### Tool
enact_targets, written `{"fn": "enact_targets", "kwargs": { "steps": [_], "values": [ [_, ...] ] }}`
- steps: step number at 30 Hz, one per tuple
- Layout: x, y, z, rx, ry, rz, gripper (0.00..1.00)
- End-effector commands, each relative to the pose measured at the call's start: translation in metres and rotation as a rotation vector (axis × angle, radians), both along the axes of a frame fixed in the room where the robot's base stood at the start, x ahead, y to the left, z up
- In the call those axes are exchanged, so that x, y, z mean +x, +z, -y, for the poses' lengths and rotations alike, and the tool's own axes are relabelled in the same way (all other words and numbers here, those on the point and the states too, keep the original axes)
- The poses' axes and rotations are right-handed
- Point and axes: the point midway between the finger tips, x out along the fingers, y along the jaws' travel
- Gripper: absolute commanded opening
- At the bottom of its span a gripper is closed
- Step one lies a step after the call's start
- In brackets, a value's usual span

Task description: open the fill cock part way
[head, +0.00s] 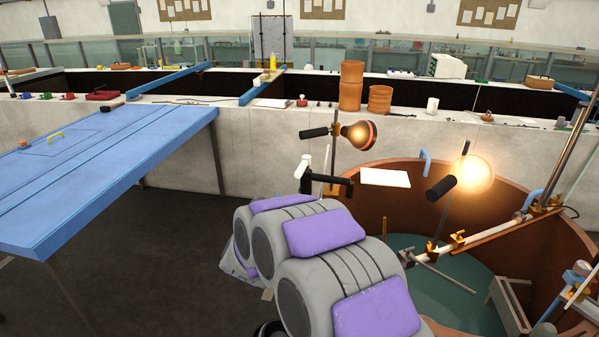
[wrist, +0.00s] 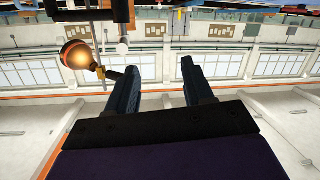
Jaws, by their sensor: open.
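I cannot tell for sure which fitting is the fill cock. A blue and orange fitting with a pale bar (head: 578,277) stands at the lower right edge of the head view, by the round brown tank (head: 540,235). A white fitting (head: 303,167) with black bars beside it rises just beyond my grey and purple arm. In the wrist view, which is upside down, my gripper (wrist: 159,68) has its two dark fingers apart with nothing between them. A white round end on a black stem (wrist: 122,47) shows beyond the left finger.
A lit lamp (head: 358,134) and a second glowing lamp (head: 471,174) stand close past my arm. A rail with brass clamps (head: 480,232) crosses the tank. A blue table (head: 100,165) is at left; dark floor lies open between it and my arm.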

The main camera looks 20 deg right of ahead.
Motion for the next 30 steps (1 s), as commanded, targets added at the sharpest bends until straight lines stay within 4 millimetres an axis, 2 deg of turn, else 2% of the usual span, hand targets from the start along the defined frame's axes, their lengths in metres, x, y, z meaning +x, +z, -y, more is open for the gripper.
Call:
{"fn": "enact_targets", "kwargs": {
  "steps": [3, 6, 13, 30],
  "values": [
    [0.001, -0.003, 0.026, -0.096, -0.109, 0.045, 0.52],
    [-0.001, -0.003, 0.041, -0.15, -0.17, 0.065, 0.52],
    [0.003, -0.001, 0.056, -0.189, -0.213, 0.08, 0.52],
    [0.077, -0.002, 0.115, -0.187, -0.209, 0.08, 0.52]
  ]
}}
